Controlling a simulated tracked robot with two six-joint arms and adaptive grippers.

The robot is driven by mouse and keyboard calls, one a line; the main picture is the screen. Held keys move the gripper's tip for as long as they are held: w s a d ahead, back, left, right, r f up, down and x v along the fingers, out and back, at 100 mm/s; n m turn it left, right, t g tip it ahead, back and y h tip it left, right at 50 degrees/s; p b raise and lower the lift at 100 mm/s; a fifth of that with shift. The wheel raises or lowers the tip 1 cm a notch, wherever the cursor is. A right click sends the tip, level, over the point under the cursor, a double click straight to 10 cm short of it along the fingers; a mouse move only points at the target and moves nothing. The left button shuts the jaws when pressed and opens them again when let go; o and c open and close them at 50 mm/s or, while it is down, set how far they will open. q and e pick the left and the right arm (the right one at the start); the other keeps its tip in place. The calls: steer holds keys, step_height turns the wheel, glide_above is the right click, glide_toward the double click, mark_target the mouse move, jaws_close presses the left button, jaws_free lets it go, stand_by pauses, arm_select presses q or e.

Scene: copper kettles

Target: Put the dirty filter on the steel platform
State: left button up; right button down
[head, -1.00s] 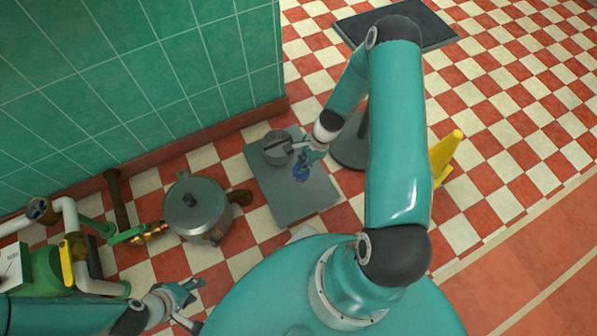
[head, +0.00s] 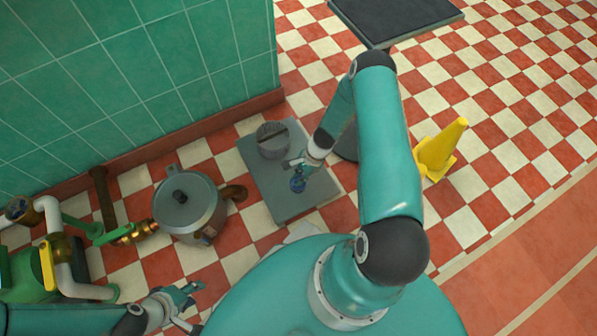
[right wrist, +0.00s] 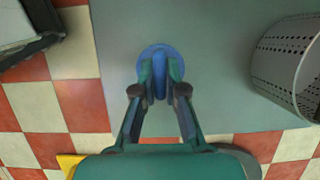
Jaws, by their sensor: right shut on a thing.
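The steel platform (head: 262,182) is a flat grey plate on the checkered floor. A grey perforated metal cylinder (head: 272,141) stands on its far part; it also shows at the right of the right wrist view (right wrist: 283,75). It looks like a filter, but I cannot see dirt on it. My right gripper (head: 299,172) is shut on a blue round piece with a raised grip (right wrist: 159,54), over the platform beside the cylinder. Whether this piece touches the plate is unclear. My left gripper (head: 188,308) is open and empty at the lower left, apart from the platform.
A grey lidded kettle (head: 188,205) stands left of the platform, with brass and green pipework (head: 128,234) beside it. A green tiled wall (head: 150,60) rises behind. A yellow cone (head: 438,150) and a dark-topped table (head: 395,18) stand to the right.

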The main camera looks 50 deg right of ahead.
steer(key=c, duration=1.2)
jaws_free()
steer(key=p+v, duration=0.5)
steer(key=v, duration=0.7)
steer(key=s+a+r+n, duration=0.2)
steer(key=a+r+n, duration=0.1)
steer(key=a+n, duration=0.3)
steer(key=s+a+r+n, duration=0.2)
steer(key=a+n, duration=0.5)
steer(key=a, duration=0.4)
steer(key=s+a+r+n+g, duration=0.1)
steer(key=s+a+r+n, duration=0.1)
steer(key=a+n, duration=0.4)
steer(key=shift+a+r+n, duration=0.15)
steer(key=shift+a+r, duration=0.3)
steer(key=shift+a, duration=0.25)
steer(key=shift+a+r+n, duration=0.15)
steer(key=shift+a+r, duration=0.3)
steer(key=shift+a, duration=0.25)
